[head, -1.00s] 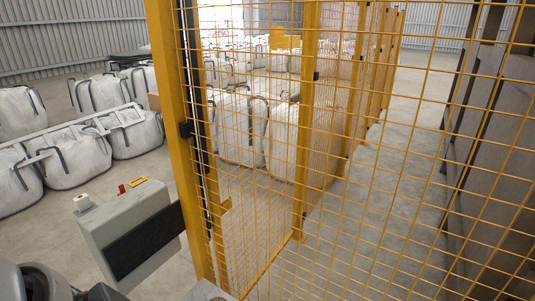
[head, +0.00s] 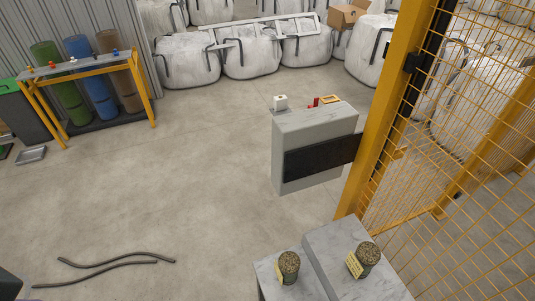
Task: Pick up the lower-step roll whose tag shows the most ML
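Two short green-brown turf rolls stand upright on grey stone-like steps at the bottom right of the head view. One roll (head: 289,265) is on the left block, which looks like the lower step (head: 267,272). The other roll (head: 368,255) is on the right block, which looks like the higher step (head: 325,237). Each has a pale yellow tag on its left side, the left tag (head: 279,274) and the right tag (head: 354,265). The writing on both is too small to read. The steps are cut off by the bottom edge. Neither gripper is in view.
A yellow mesh fence (head: 470,180) with a thick post (head: 392,110) stands right of the steps. A grey cabinet (head: 310,145) stands behind them. Dark hoses (head: 110,262) lie on the floor at left. A yellow-framed rack (head: 85,66) is back left. The middle floor is clear.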

